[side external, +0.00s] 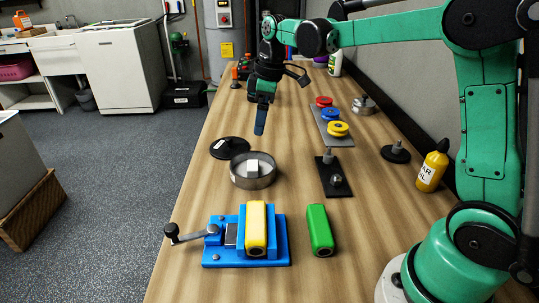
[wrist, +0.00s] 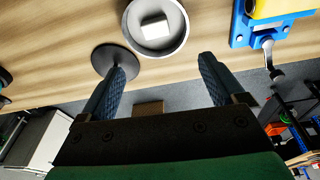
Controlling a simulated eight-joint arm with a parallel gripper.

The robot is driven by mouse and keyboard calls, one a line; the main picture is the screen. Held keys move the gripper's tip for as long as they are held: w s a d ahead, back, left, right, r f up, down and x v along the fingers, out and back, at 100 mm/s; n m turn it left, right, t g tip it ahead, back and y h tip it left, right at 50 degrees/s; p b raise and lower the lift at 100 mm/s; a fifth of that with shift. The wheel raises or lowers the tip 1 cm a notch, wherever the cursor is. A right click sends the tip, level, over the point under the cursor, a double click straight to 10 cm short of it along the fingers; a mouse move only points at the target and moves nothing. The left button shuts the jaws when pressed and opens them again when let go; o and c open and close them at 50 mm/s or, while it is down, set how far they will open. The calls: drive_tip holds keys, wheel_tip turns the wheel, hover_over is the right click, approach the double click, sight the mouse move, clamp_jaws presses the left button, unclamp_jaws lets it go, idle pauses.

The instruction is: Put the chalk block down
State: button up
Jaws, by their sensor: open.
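The white chalk block (side external: 252,166) sits inside a round metal bowl (side external: 240,181) on the wooden bench. In the wrist view the chalk block (wrist: 155,27) lies in the bowl (wrist: 178,46), ahead of my fingers. My gripper (side external: 260,121) is above the bench, higher than the bowl and apart from it. In the wrist view my gripper (wrist: 162,78) has its two blue fingers spread wide with nothing between them.
A black round lid (side external: 228,148) lies beside the bowl. A blue vise (side external: 230,240) with a yellow block and a green block (side external: 319,230) stand nearer. A plate with coloured discs (side external: 331,124), a black stand (side external: 333,178) and a yellow bottle (side external: 432,168) are on the right.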

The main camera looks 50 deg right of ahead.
drive_tip(key=s+a+m+t, duration=0.2)
drive_tip(key=s+m, duration=0.2)
drive_tip(key=s, duration=0.2)
drive_tip(key=s+a+m+t+h, duration=0.1)
drive_tip(key=s+a+m+t, duration=0.2)
drive_tip(key=s, duration=0.4)
drive_tip(key=shift+s+a+f+m, duration=0.25)
drive_tip(key=shift+f+m, duration=0.15)
drive_tip(key=shift+m, duration=0.2)
drive_tip(key=shift+c, duration=1.1)
